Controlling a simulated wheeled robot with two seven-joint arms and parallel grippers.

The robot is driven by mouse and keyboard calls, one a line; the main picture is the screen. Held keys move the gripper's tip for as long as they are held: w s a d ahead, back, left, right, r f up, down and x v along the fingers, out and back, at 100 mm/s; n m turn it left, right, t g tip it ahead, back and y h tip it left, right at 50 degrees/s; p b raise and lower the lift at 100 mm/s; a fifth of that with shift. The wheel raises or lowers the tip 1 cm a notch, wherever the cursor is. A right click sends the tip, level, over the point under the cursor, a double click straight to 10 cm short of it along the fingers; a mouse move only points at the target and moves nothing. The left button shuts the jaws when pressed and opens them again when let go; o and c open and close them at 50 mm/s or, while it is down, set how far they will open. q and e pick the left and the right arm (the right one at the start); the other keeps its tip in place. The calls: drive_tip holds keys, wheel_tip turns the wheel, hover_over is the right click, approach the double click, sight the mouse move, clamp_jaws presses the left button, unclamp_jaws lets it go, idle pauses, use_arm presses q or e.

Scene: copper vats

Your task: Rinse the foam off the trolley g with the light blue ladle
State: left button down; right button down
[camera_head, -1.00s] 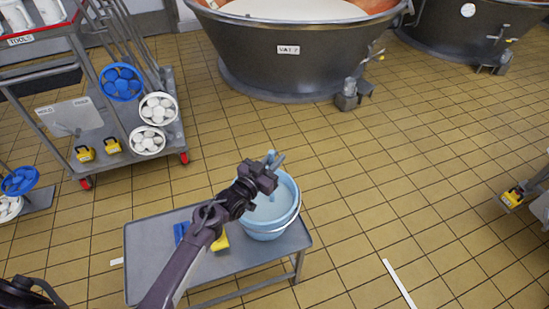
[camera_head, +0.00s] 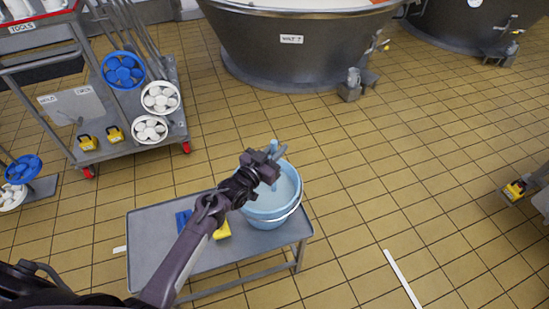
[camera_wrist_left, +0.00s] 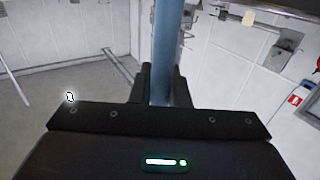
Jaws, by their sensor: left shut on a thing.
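My left gripper (camera_head: 276,154) is shut on the upright handle of the light blue ladle (camera_head: 274,146), over the light blue bucket (camera_head: 270,218). The handle also stands between the fingers in the left wrist view (camera_wrist_left: 167,50). The ladle's lower part reaches down into the bucket, and its bowl cannot be made out. The bucket holds pale liquid and stands on a low grey table (camera_head: 157,255). No trolley in view has a readable letter g, and I cannot make out foam. My right gripper is not in view.
Blue and yellow items (camera_head: 222,231) lie beside the bucket, partly behind my arm. A wheeled tool rack (camera_head: 75,105) with blue and white wheels stands at the left. A large vat (camera_head: 290,58) is behind. Another cart (camera_head: 530,190) shows at the right edge. The tiled floor between is clear.

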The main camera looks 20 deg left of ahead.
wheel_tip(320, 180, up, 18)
drive_tip(key=p, duration=1.8)
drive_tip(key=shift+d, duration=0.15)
